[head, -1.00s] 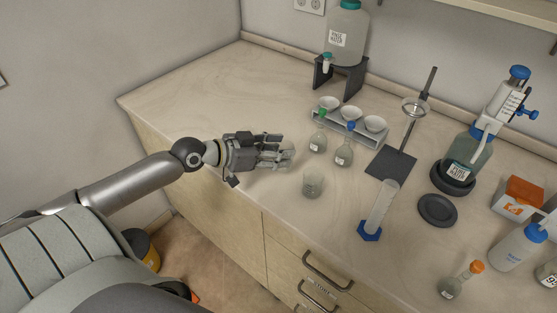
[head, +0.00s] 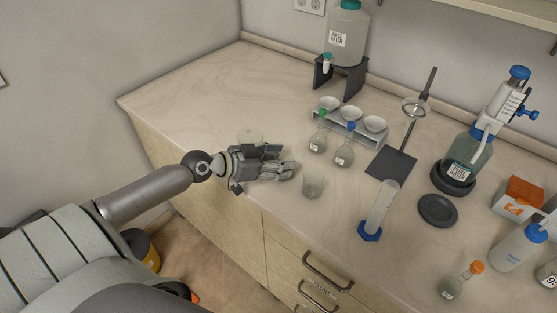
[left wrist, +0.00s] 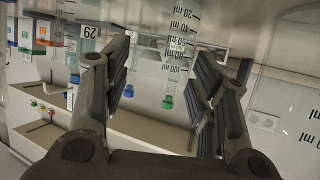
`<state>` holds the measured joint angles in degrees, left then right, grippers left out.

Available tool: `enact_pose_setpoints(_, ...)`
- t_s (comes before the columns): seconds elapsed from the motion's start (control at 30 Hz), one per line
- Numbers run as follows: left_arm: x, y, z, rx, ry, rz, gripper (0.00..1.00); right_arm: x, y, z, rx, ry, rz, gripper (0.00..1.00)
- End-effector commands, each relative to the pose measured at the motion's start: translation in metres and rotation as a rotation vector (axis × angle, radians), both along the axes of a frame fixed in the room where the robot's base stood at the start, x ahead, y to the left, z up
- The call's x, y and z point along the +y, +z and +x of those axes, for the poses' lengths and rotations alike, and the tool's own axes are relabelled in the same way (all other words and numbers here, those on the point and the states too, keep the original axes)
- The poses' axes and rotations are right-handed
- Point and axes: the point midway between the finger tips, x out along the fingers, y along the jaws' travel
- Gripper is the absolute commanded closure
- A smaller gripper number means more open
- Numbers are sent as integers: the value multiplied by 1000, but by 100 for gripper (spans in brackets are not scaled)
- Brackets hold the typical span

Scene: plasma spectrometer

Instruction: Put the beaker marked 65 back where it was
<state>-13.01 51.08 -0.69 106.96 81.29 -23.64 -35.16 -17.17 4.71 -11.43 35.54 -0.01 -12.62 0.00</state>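One clear beaker (head: 313,185) stands upright on the bench just beyond my left gripper's fingertips. Another clear beaker (head: 250,136) stands behind that gripper, partly hidden by it. Neither number can be read in the head view. My left gripper (head: 290,168) is low over the bench, pointing right, with fingers spread and nothing held. In the left wrist view, which is upside down, the open fingers (left wrist: 163,85) frame a clear beaker wall with a scale (left wrist: 180,42). Part of another scale shows at the right edge. My right gripper is not in view.
A rack with bowls (head: 345,133) and two stoppered flasks (head: 343,155) stand behind the front beaker. A measuring cylinder (head: 381,208) with a blue foot and a dark stand base (head: 390,163) are right of it. The bench's far left is clear.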

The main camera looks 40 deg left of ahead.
Motion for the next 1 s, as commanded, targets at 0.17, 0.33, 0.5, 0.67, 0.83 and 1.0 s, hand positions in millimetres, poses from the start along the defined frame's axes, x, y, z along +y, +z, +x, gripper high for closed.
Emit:
enact_pose_setpoints(0.17, 0, 0, 0, 0, 0, 0, 33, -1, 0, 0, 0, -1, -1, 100)
enact_pose_setpoints(0.33, 0, 0, 0, 0, 0, 0, 33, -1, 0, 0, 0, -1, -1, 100)
enact_pose_setpoints(0.5, 1, 3, -2, 2, 0, 0, 33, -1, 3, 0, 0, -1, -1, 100)
enact_pose_setpoints(0.67, 8, 6, -16, 3, 1, 2, 33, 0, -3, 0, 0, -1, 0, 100)
enact_pose_setpoints(0.83, 17, 14, -34, 4, 1, 0, 33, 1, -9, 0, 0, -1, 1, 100)
enact_pose_setpoints(1.0, 25, 22, -50, 4, -2, 1, 33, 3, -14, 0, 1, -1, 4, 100)
